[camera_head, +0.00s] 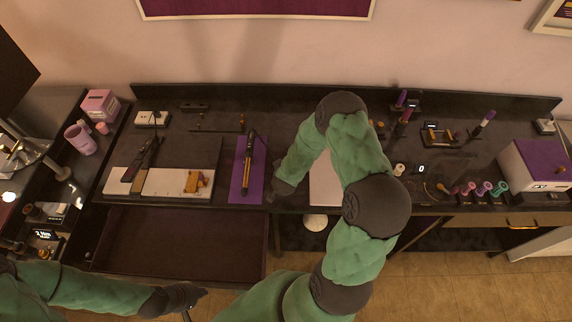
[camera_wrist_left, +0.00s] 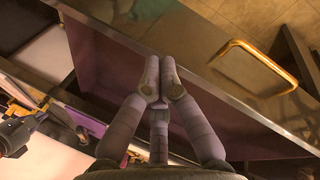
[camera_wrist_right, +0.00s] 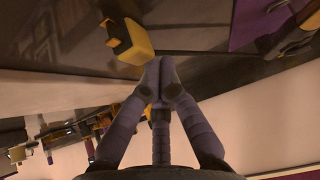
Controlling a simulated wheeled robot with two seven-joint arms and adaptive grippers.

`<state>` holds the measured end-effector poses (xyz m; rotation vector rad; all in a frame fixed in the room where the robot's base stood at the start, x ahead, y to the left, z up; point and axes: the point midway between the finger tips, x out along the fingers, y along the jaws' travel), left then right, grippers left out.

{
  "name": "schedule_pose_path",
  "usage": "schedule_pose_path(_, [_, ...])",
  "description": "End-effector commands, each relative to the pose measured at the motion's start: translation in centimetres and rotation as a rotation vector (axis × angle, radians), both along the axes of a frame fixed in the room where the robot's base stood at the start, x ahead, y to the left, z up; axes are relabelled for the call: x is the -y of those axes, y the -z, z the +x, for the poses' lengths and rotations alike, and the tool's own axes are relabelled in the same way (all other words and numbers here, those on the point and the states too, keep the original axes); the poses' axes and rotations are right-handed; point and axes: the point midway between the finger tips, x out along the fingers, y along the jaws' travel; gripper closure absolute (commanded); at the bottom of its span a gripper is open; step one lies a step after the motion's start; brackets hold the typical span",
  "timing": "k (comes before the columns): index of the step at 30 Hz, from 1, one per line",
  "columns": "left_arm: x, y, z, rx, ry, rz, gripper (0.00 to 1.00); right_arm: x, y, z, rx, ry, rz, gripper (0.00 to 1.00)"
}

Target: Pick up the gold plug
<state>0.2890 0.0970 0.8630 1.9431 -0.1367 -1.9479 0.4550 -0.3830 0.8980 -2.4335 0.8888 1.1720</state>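In the right wrist view a chunky gold piece (camera_wrist_right: 132,42), plug-like in shape, is just above and left of my right fingertips; I cannot tell if they touch. In the head view I cannot make this piece out. Another gold piece (camera_head: 197,181) lies on the white board (camera_head: 160,184) at left; I cannot tell whether it is a plug. My right gripper (camera_head: 280,191) is low by the table's front edge, right of the purple mat (camera_head: 240,185); its fingers (camera_wrist_right: 160,78) are together and empty. My left gripper (camera_head: 200,293) is in front of the open drawer, shut and empty.
The open, seemingly empty drawer (camera_head: 180,240) juts out below the table at left; a gold handle (camera_wrist_left: 255,62) shows in the left wrist view. A dark rod-like tool (camera_head: 248,165) lies on the purple mat. A white box with purple lid (camera_head: 538,165) stands at right.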

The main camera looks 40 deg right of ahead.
Motion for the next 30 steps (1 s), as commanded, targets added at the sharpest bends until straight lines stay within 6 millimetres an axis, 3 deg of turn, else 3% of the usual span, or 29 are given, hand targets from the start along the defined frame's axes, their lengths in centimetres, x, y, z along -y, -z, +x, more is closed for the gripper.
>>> schedule_pose_path(6, [0.0,-0.3,0.0,0.000,-0.001,0.000,1.00,-3.6,0.0,-4.2,-0.005,-0.004,0.004,1.00])
schedule_pose_path(12, [0.0,-0.4,0.0,-0.001,-0.001,0.000,1.00,-5.5,0.0,-6.5,-0.001,-0.001,0.002,1.00])
schedule_pose_path(24, [0.0,-0.4,0.0,-0.001,0.000,0.000,1.00,-5.7,0.0,-6.8,-0.001,0.000,0.002,1.00])
schedule_pose_path(30, [0.0,-0.3,0.0,0.000,0.000,0.000,1.00,-5.0,0.0,-6.0,0.001,0.001,0.000,1.00])
